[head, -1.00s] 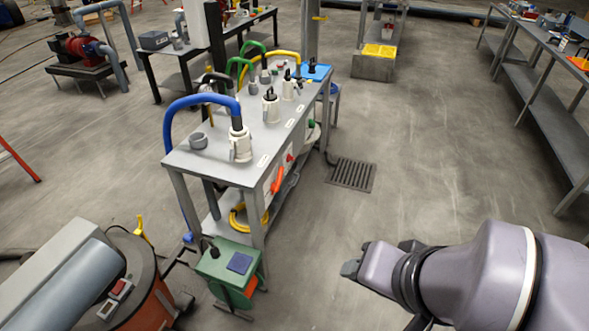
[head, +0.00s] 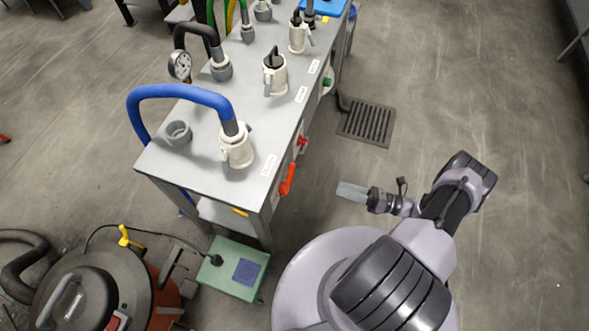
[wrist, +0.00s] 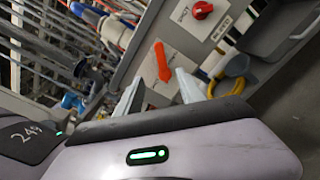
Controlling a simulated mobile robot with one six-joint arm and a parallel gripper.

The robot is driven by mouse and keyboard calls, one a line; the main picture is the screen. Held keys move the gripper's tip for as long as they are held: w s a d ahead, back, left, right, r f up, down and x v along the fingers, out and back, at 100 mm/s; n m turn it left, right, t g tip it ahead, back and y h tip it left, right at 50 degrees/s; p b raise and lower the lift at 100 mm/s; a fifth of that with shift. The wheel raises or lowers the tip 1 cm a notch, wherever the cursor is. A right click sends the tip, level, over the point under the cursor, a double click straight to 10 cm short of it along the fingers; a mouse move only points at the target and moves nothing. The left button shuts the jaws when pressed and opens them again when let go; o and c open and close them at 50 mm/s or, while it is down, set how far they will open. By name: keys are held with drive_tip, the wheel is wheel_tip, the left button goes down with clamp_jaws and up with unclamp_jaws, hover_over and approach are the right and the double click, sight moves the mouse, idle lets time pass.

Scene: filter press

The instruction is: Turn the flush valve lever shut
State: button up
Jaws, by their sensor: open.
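An orange lever (head: 288,180) is on the front side panel of the grey bench (head: 205,182), near its near corner. In the wrist view the lever (wrist: 162,62) sits on a white plate, slightly tilted from upright in the picture. I cannot read a label naming it as the flush valve. My gripper (head: 352,191) is to the right of the lever in the head view, apart from it, pointing toward the panel. In the wrist view its two fingers (wrist: 158,92) are apart and empty, with the lever seen between and beyond them.
A red knob (head: 302,143) is on the same panel, farther along; it also shows in the wrist view (wrist: 202,10). A green box (head: 232,268) and a drum-shaped vacuum (head: 85,290) stand near the bench's near end. A floor drain (head: 368,122) lies right of the bench; floor beyond is clear.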

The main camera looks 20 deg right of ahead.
sight(293, 174)
drive_tip(key=b+x, duration=0.1)
drive_tip(key=x, duration=1.6)
drive_tip(key=shift+w+a+f+b, duration=0.15)
drive_tip(key=shift+a+f+b, duration=0.05)
drive_tip(key=shift+b, duration=0.2)
clamp_jaws()
